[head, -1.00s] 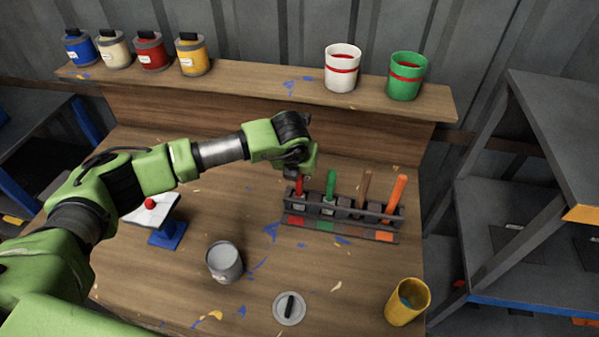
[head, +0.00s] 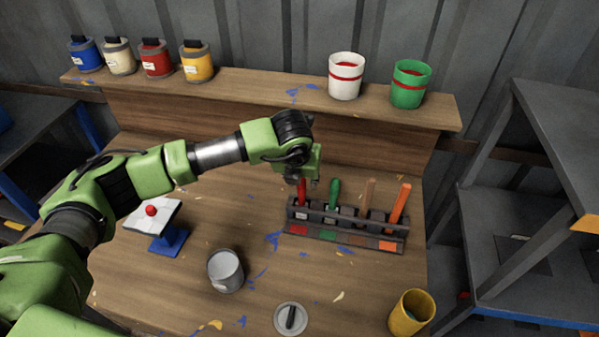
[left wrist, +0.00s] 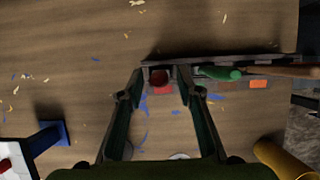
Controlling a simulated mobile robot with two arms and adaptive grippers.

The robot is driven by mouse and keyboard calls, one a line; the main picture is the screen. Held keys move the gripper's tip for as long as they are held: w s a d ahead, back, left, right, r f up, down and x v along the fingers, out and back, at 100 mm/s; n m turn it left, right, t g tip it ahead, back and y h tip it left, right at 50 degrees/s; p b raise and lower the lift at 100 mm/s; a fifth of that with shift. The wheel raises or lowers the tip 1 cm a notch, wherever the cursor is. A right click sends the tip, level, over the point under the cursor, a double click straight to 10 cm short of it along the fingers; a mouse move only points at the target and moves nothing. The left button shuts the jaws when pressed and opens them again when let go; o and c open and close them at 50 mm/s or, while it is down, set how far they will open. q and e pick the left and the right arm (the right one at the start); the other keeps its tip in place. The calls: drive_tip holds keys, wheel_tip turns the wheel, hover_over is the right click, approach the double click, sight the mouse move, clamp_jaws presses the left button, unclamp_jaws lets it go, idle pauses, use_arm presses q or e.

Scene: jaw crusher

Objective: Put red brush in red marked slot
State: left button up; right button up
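The red brush (head: 302,193) stands handle up in the leftmost slot of the dark rack (head: 330,221), behind the red mark (head: 298,230). My left gripper (head: 304,180) is right over the top of its handle. In the left wrist view the red handle end (left wrist: 159,78) shows between the two fingers of my left gripper (left wrist: 160,92), with gaps on both sides, so the gripper is open. The red mark also shows there (left wrist: 163,90). The brush's lower end is hidden by the rack. My right gripper is not in view.
A green brush (head: 333,192), a brown one (head: 368,193) and an orange one (head: 400,204) stand in the other slots. A grey can (head: 226,272), a lid (head: 291,318) and a yellow cup (head: 410,313) are in front. A blue stand (head: 168,240) is left.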

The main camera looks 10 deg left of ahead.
use_arm(q)
drive_tip(key=b+v, duration=0.2)
drive_tip(key=v, duration=0.7)
drive_tip(key=shift+r+b, duration=0.15)
drive_tip(key=shift+b, duration=0.25)
drive_tip(key=shift+s, duration=0.1)
